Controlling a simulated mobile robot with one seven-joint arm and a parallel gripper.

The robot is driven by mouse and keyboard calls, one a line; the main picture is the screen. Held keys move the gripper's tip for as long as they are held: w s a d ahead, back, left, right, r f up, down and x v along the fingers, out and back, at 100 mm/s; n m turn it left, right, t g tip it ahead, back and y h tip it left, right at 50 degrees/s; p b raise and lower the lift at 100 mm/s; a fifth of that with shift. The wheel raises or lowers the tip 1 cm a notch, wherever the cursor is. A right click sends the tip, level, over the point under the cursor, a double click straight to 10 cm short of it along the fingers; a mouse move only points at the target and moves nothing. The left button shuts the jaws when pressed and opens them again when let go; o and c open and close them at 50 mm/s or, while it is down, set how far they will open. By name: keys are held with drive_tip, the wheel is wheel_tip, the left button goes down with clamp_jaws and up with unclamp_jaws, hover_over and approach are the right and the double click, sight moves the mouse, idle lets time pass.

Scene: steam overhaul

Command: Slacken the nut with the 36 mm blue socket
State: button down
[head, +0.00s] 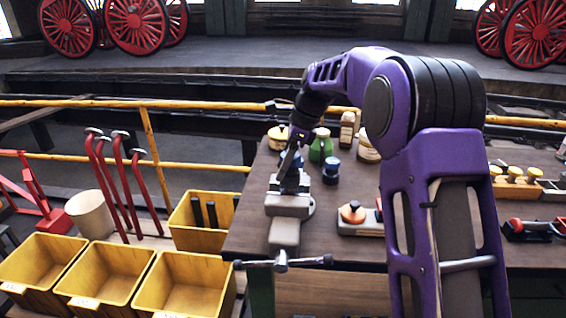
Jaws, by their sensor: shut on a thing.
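My gripper (290,168) points down over the grey bench vise (285,233) near the workbench's left end. It is shut on a dark thing just above the vise jaws, too small and dark to make out. Whether that thing touches anything in the vise cannot be told. The nut cannot be made out; the vise jaw area is mostly hidden by my gripper.
The vise handle (282,262) sticks out past the front edge. Yellow bins (105,272) and red-handled bars (105,185) are at left.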

sight(283, 154)
drive_tip(key=shift+m, duration=0.3)
drive_tip(key=shift+r, duration=0.1)
drive_tip(key=shift+r, duration=2.05)
drive_tip(key=shift+r, duration=2)
